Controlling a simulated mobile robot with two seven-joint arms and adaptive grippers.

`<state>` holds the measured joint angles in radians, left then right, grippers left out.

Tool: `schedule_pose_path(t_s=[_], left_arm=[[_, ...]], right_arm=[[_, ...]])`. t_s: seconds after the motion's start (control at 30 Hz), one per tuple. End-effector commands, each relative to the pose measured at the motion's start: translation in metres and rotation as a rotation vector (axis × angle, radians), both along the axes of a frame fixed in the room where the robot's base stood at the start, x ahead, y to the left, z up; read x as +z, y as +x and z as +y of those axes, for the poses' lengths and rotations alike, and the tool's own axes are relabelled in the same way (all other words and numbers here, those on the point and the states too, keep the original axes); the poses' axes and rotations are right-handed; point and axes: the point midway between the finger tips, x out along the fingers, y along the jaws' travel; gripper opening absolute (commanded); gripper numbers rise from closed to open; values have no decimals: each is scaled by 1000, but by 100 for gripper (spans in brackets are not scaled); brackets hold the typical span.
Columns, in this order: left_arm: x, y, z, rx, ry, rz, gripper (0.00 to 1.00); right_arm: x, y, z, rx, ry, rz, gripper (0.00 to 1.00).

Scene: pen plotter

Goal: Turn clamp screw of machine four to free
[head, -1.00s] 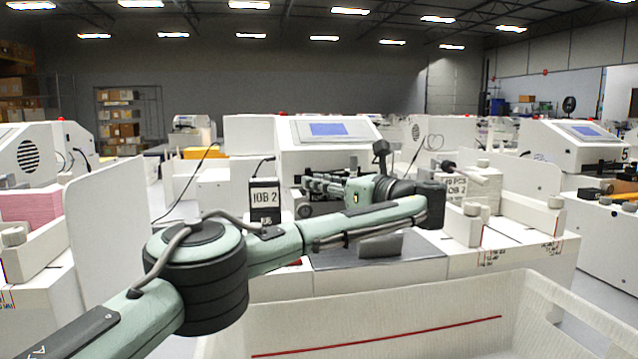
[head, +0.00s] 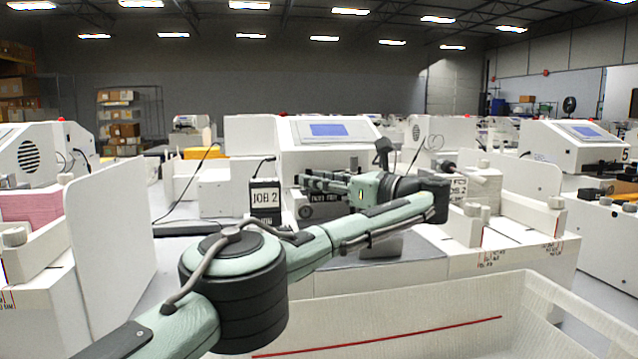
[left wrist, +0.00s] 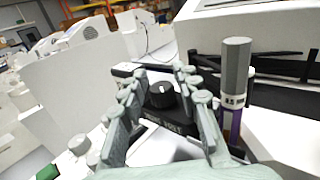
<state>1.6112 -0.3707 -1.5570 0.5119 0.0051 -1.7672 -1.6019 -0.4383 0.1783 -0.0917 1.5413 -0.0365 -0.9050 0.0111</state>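The plotter machine (head: 330,160) stands straight ahead; I cannot read its number. On it is a black block (head: 330,205) with white lettering and a round black knob, probably the clamp screw. In the left wrist view this knob (left wrist: 161,95) shows a white pointer line and sits between the fingers. My left gripper (head: 322,184) reaches in from the right side of the block, its fingers pointing left. In the left wrist view the left gripper (left wrist: 158,85) is open, with gaps between both fingers and the knob. My right gripper is not in view.
A grey-topped pen with a purple part (left wrist: 236,90) stands close to the right finger. A black JOB 2 sign (head: 265,198) stands left of the block. A white bin (head: 420,320) is in front. A paper stack (head: 480,185) lies right of the wrist.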

Motion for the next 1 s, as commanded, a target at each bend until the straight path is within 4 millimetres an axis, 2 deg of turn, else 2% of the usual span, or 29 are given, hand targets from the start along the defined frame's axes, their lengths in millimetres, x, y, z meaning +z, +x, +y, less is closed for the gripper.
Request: schedule_pose_path(t_s=[0.07,0.57,1.0], left_arm=[[-2,0,-1,-1,-2,3,44],[-4,0,-1,-31,-3,7,44],[-3,0,1,-267,0,6,44]], right_arm=[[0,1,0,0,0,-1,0],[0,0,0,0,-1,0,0],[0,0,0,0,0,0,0]])
